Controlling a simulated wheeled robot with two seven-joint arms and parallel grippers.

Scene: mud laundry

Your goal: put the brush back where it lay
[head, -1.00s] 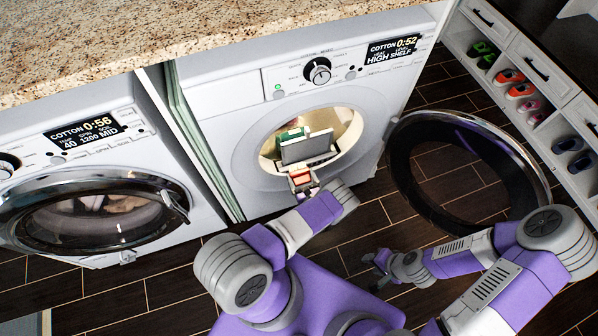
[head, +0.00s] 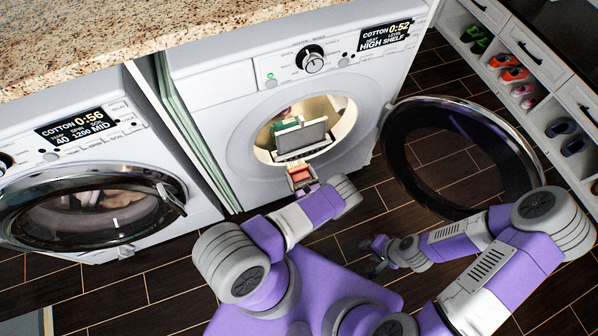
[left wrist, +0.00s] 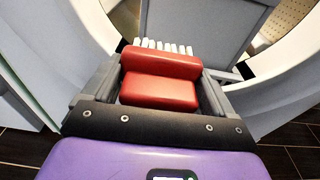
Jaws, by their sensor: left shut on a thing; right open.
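The brush (left wrist: 160,92) has a red body and a row of white bristles in the left wrist view. My left gripper (head: 302,173) is shut on the brush's red body at the lower edge of the right machine's round opening. The bristles point toward a grey panel (head: 303,138) standing in that opening; I cannot tell whether they touch it. The panel also fills the top of the left wrist view (left wrist: 205,25). My right gripper (head: 377,254) is open and empty, low over the floor at right of centre.
The right machine's round door (head: 405,180) stands open to the right. The left machine's door (head: 20,208) is shut. A granite counter (head: 150,35) runs above both machines. A white shoe rack (head: 535,115) stands at the right. Dark floor tiles (head: 360,215) are clear between the arms.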

